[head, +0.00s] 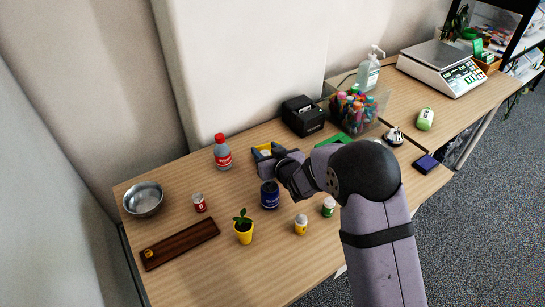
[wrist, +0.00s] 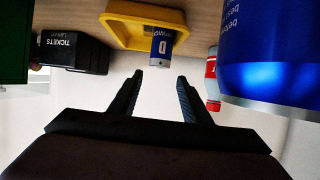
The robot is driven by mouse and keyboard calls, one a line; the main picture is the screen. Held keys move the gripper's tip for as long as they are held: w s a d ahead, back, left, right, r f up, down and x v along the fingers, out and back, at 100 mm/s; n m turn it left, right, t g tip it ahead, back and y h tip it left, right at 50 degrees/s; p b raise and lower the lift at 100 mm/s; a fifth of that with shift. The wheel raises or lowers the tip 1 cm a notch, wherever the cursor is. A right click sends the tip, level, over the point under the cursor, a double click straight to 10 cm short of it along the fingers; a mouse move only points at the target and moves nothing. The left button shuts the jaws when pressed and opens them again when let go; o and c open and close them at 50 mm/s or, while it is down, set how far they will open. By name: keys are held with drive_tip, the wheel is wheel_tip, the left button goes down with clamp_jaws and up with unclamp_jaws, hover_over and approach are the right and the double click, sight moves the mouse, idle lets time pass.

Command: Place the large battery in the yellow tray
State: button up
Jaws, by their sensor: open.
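The yellow tray (wrist: 122,36) is at the top of the wrist view, which is upside down. The large battery (wrist: 162,46), blue and grey with a "D" label, appears to stand upright inside the tray. My gripper (wrist: 160,76) is open, its black fingers apart and empty. The fingertips point toward the battery, with a visible gap between them and it. In the head view my gripper (head: 270,162) is over the table's back middle and hides much of the tray and the battery.
A blue can (head: 269,195) stands close to my gripper. A red-capped bottle (head: 222,152) and a black ticket printer (head: 302,115) flank the tray. A potted plant (head: 243,229), small red can (head: 199,202), metal bowl (head: 143,199) and wooden board (head: 180,244) are further forward or left.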

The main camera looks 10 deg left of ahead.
drive_tip(key=shift+v, duration=2.9)
drive_tip(key=shift+d, duration=0.1)
drive_tip(key=s+d+r+m+g+h+p, duration=0.1)
drive_tip(key=s+d+h+p, duration=0.1)
drive_tip(key=d, duration=0.3)
drive_tip(key=s+d+r+m+g+h+p, duration=0.1)
drive_tip(key=s+d+h+p, duration=0.1)
drive_tip(key=d, duration=0.4)
drive_tip(key=s+d+r+m+g+h+p, duration=0.1)
drive_tip(key=s+d+p, duration=0.1)
drive_tip(key=s+d, duration=0.2)
drive_tip(key=shift+d+r+g+h+p, duration=0.15)
drive_tip(key=shift+d+g+h, duration=0.05)
drive_tip(key=shift+d, duration=0.3)
drive_tip(key=shift+d+r+g+h+p, duration=0.15)
drive_tip(key=shift+d+r+g+h, duration=0.05)
drive_tip(key=shift+d, duration=0.3)
drive_tip(key=s+d+r+m+g+p, duration=0.1)
drive_tip(key=s+d+g+p, duration=0.1)
drive_tip(key=s, duration=0.5)
drive_tip(key=s+d+r+m+g+h+p, duration=0.1)
drive_tip(key=s+d+r+g+p, duration=0.1)
drive_tip(key=s, duration=0.6)
drive_tip(key=s+d+r+m+g+p, duration=0.1)
drive_tip(key=s+d+r+g+p, duration=0.1)
drive_tip(key=s+d, duration=0.4)
drive_tip(key=shift+s+m+g+h, duration=0.4)
drive_tip(key=shift+s+g, duration=0.3)
drive_tip(key=shift+s, duration=0.15)
